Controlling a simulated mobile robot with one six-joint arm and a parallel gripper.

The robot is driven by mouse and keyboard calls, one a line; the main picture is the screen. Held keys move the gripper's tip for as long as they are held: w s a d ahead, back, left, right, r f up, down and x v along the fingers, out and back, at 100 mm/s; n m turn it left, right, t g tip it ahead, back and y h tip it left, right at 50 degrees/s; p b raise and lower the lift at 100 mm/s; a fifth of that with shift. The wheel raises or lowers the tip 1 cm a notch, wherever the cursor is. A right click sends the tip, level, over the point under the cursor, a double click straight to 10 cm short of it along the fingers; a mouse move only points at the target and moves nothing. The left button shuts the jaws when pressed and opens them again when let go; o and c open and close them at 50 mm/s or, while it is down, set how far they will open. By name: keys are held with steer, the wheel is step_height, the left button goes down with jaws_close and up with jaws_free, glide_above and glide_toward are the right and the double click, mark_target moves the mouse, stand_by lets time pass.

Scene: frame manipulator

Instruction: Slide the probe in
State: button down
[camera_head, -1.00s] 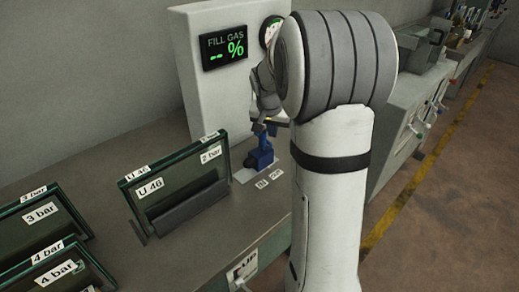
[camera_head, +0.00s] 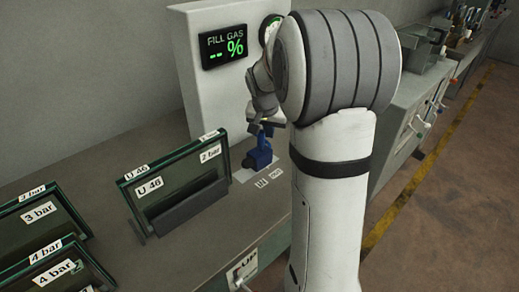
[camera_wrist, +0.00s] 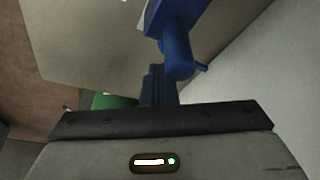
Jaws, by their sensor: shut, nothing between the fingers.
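A blue probe device (camera_head: 259,154) stands upright on a light plate on the bench, in front of the white fill-gas panel. In the wrist view its blue body (camera_wrist: 177,45) is close beyond my fingers, at the upper right. My gripper (camera_head: 266,132) is just above the blue device in the head view, partly hidden by my arm. In the wrist view my gripper (camera_wrist: 157,84) shows narrow, dark fingers together, with nothing seen between them. I cannot tell whether they touch the blue body. The opening the probe goes into is not clear.
A glass unit labelled U 46 (camera_head: 172,185) stands in a dark holder left of the blue device. More framed glass units (camera_head: 45,225) are at the far left. Small labels (camera_head: 268,178) lie in front of the device.

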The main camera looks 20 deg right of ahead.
mark_target(259, 135)
steer(key=shift+s+a+b, duration=0.25)
steer(key=shift+a, duration=0.45)
steer(key=shift+s+a+b, duration=0.2)
steer(key=shift+s+a, duration=0.05)
steer(key=shift+a, duration=0.45)
steer(key=shift+s+a+b, duration=0.25)
steer(key=shift+a, duration=0.45)
steer(key=shift+d, duration=0.15)
steer(key=shift+w+d+p, duration=0.15)
steer(key=shift+w+d, duration=0.05)
steer(key=shift+d, duration=0.35)
steer(key=shift+w+d+p, duration=0.15)
steer(key=shift+w+d, duration=0.05)
steer(key=shift+d, duration=0.35)
steer(key=s+d+p+v, duration=0.1)
steer(key=p+v, duration=0.3)
steer(key=v, duration=0.4)
steer(key=shift+s+r, duration=0.3)
steer(key=shift+s, duration=0.1)
steer(key=shift+a, duration=0.1)
